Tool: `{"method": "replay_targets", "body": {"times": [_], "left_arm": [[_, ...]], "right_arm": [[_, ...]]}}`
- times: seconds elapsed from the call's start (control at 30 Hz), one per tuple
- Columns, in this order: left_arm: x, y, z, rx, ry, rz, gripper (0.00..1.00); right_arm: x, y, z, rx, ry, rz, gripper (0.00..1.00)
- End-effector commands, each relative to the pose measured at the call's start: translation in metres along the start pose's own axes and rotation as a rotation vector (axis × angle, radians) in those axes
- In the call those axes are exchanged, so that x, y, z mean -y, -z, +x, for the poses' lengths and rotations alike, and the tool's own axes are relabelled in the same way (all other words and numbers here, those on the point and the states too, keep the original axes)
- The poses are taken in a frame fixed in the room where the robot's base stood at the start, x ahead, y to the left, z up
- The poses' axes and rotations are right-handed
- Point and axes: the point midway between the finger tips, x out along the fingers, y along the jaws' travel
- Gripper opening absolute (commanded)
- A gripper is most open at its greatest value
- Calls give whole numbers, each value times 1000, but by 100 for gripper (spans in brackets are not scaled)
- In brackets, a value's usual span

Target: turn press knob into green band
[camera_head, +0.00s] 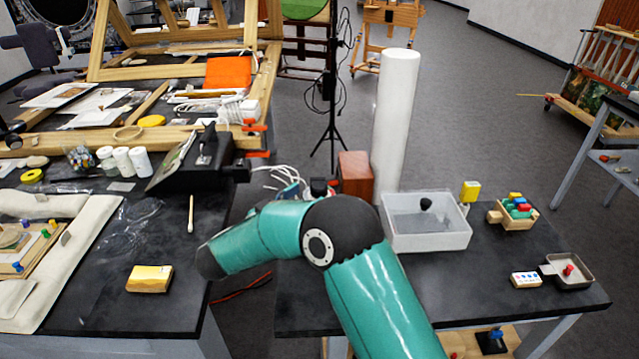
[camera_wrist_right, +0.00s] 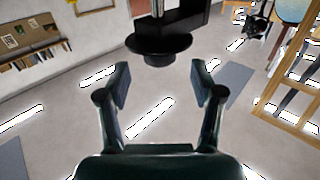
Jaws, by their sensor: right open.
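In the right wrist view, my right gripper (camera_wrist_right: 160,74) is open, its two dark fingers spread apart with nothing between the tips. A black round disc (camera_wrist_right: 158,47) on a dark stem, which looks like the press knob, shows just beyond the fingertips and roughly centred between them. It appears apart from both fingers. No green band can be made out on or near it. In the head view, a black device (camera_head: 205,165), perhaps the press, stands on the left table. My teal right arm crosses the lower middle, and its fingers cannot be made out there. My left gripper is not in view.
The left black table (camera_head: 100,290) holds a yellow box (camera_head: 149,279), a wooden stick (camera_head: 191,214) and white bottles (camera_head: 132,161). A gap separates the tables.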

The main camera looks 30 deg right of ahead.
Motion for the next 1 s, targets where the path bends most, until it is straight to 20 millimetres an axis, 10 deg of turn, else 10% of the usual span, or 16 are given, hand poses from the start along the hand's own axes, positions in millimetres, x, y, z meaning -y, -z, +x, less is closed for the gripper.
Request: {"method": "replay_targets", "body": {"times": [0.3, 0.7, 1.0], "left_arm": [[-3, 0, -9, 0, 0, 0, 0], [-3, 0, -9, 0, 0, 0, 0], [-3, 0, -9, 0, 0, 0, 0]], "right_arm": [[0, 1, 45, 0, 0, 0, 66], [0, 0, 51, 0, 0, 0, 66], [0, 0, 51, 0, 0, 0, 16]]}}
